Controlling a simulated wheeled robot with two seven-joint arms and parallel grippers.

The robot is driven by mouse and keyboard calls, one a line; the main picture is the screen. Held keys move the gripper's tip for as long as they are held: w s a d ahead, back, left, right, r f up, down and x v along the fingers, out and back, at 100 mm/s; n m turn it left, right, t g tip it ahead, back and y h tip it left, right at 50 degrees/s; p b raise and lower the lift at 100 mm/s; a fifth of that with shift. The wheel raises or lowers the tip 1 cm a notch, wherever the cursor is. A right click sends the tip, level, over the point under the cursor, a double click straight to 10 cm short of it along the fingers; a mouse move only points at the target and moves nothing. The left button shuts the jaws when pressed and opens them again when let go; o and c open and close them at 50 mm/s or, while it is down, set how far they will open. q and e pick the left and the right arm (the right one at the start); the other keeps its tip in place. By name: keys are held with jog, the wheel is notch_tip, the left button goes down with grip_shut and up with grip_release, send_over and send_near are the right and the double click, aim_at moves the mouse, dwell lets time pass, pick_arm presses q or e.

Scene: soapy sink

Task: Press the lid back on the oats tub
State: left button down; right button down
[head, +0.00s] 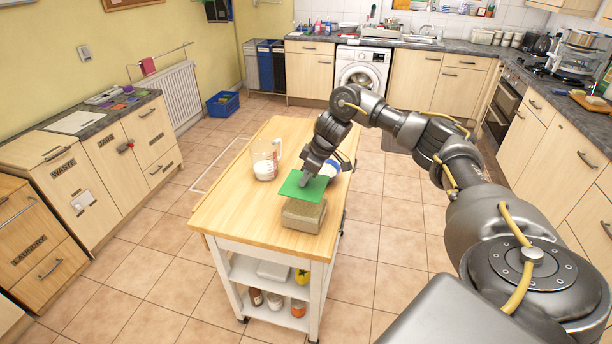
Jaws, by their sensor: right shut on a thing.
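The oats tub (303,219) is a squarish grey-beige container near the front right of the wooden island top. The green lid (291,187) is a flat square sheet. My right gripper (304,181) comes down from behind and is shut on the lid. The lid appears over the back part of the tub, and the front of the tub's top shows below it. I cannot tell whether the lid touches the rim. My left gripper is not in view.
A clear measuring jug (265,165) with white contents stands behind and left of the tub. A blue and white round thing (331,168) is partly hidden behind my gripper. The island top (237,213) is bare to the left. Jars stand on the shelf below.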

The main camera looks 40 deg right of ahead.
aim_at(310, 186)
jog(key=shift+f, duration=0.15)
notch_tip(310, 186, down, 4)
jog(key=b, duration=0.5)
jog(key=shift+f, duration=0.85)
jog(key=shift+s+p, duration=0.1)
jog(key=shift+p, duration=0.65)
dwell(0.5)
jog(key=shift+f+p, duration=0.25)
jog(key=shift+p, duration=0.1)
dwell(0.9)
jog(key=shift+f+p, duration=0.15)
jog(key=shift+p, duration=0.3)
dwell(0.4)
